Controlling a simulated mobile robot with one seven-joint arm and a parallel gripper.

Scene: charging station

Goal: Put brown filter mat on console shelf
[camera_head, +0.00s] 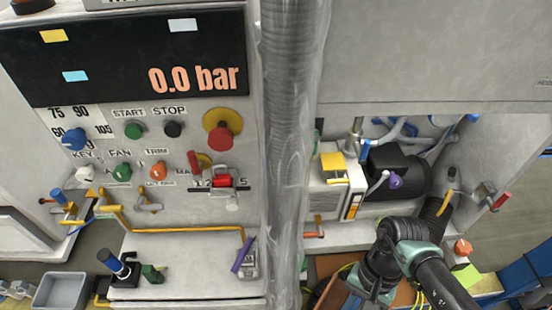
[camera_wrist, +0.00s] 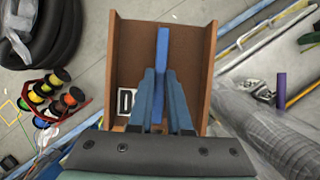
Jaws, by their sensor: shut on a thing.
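My gripper (camera_wrist: 161,78) points down into a brown open-topped box (camera_wrist: 207,60) with a label "D" in the wrist view. Its fingers are shut on a thin upright blue slab (camera_wrist: 162,45) seen edge-on. I cannot tell any brown mat apart from the brown box. In the head view my arm reaches down at the lower right and my fingertips are hidden; brown box panels show beside it. The console shelf (camera_head: 195,272) is the pale ledge under the control panel, left of my gripper.
A blue-black lever (camera_head: 118,264), a green knob (camera_head: 152,273) and a purple-handled part (camera_head: 243,256) stand on the shelf. A grey ribbed hose (camera_head: 287,130) hangs between shelf and arm. A grey bin (camera_head: 62,291) is at lower left. Cable spools (camera_wrist: 58,98) lie left of the box.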

